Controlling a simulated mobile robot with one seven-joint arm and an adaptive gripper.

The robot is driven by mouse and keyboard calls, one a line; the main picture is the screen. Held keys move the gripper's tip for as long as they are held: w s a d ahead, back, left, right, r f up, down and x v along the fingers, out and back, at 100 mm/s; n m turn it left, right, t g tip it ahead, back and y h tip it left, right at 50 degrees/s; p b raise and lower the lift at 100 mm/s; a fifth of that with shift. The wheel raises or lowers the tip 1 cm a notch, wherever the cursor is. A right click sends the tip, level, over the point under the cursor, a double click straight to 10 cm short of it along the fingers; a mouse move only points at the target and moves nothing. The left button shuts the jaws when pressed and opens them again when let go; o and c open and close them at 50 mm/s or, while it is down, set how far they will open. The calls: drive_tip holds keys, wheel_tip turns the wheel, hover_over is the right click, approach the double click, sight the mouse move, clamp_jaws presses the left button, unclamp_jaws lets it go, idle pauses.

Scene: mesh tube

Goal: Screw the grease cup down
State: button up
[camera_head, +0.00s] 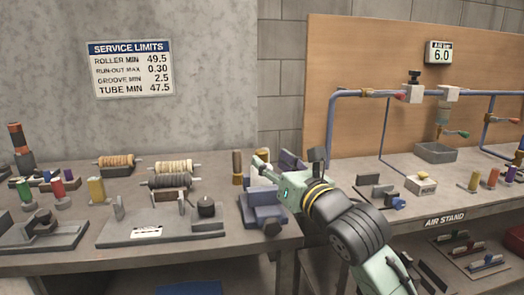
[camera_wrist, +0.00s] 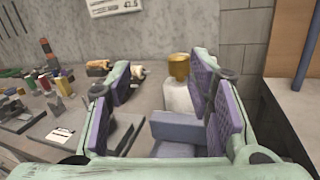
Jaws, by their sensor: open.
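In the wrist view a brass-coloured cup (camera_wrist: 179,67) sits on top of a pale, rounded body (camera_wrist: 178,97), behind a blue vise (camera_wrist: 180,128). I take it for the grease cup; its thread is not visible. My gripper (camera_wrist: 163,82) is open, with purple pads on either side of the view and nothing held between them. The cup appears between the pads, nearer the right one, and beyond them. In the head view my gripper (camera_head: 260,162) is above the vise (camera_head: 265,207). A brown upright cylinder (camera_head: 237,166) stands just left of it; I cannot tell whether it is the same cup.
Rollers (camera_head: 172,167) lie on a rack left of my gripper. A grey plate (camera_head: 150,228) with a dark knob (camera_head: 206,207) is on the near bench. A gap separates this bench from the air stand (camera_head: 446,218) on the right, which carries blue pipes.

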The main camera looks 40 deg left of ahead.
sight(264, 154)
drive_tip(key=shift+n+h, duration=0.5)
drive_tip(key=shift+n, duration=0.1)
drive_tip(key=w+a+p, duration=0.1)
drive_tip(key=w+a, duration=0.1)
drive_tip(key=w+a+p, duration=0.1)
drive_tip(key=a, duration=0.1)
drive_tip(key=w+a+f+p, duration=0.1)
drive_tip(key=w+a, duration=0.1)
drive_tip(key=a, duration=0.1)
drive_tip(key=shift+w+a+f+p, duration=0.1)
drive_tip(key=shift+w+p, duration=0.2)
drive_tip(key=shift+p, duration=0.1)
drive_tip(key=shift+w+a+f, duration=0.1)
drive_tip(key=shift+w+a, duration=0.25)
drive_tip(key=shift+a, duration=0.25)
drive_tip(key=shift+c, duration=0.2)
clamp_jaws()
